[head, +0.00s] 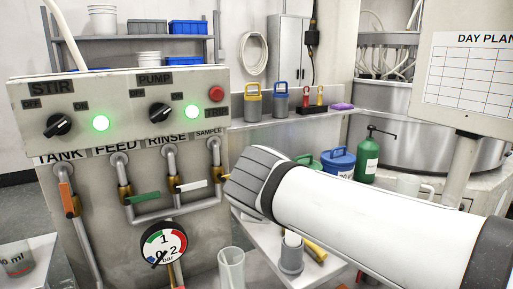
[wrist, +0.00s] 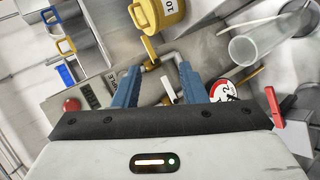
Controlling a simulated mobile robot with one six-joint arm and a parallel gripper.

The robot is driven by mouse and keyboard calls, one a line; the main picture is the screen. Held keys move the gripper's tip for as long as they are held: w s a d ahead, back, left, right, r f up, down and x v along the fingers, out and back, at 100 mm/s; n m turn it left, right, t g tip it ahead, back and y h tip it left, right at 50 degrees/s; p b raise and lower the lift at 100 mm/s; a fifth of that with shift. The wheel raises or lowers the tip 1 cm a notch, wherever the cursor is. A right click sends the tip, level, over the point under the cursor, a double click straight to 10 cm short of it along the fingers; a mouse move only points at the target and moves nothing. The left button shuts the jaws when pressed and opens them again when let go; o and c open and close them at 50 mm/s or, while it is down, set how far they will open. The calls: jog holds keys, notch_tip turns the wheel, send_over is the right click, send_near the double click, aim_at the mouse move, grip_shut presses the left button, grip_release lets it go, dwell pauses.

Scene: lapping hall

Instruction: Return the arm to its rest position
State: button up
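My arm (head: 350,215) reaches in from the lower right in the head view, and its wrist end (head: 255,182) is just right of the pipe panel. The fingers are hidden in that view. In the wrist view my gripper (wrist: 157,68) has its two blue fingers wide apart, with nothing held between them. A white valve handle (wrist: 168,88) and brass fittings show in the gap, behind the fingers. I cannot tell how far the fingers are from the pipes.
The control panel (head: 130,85) has two lit green lamps and a red button (head: 216,94). Below are valve pipes and a gauge (head: 163,243). A clear cylinder (head: 231,268) stands near my arm. Jugs (head: 337,160) and a green bottle (head: 372,150) stand behind it. A sign (head: 470,75) is upper right.

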jog(key=s+d+f+m+g+p, duration=0.9)
jog(key=s+d+m, duration=0.5)
jog(key=m, duration=0.2)
jog(key=shift+s+d+f+m, duration=0.15)
jog(key=shift+d+f+m, duration=0.15)
jog(key=shift+f, duration=0.2)
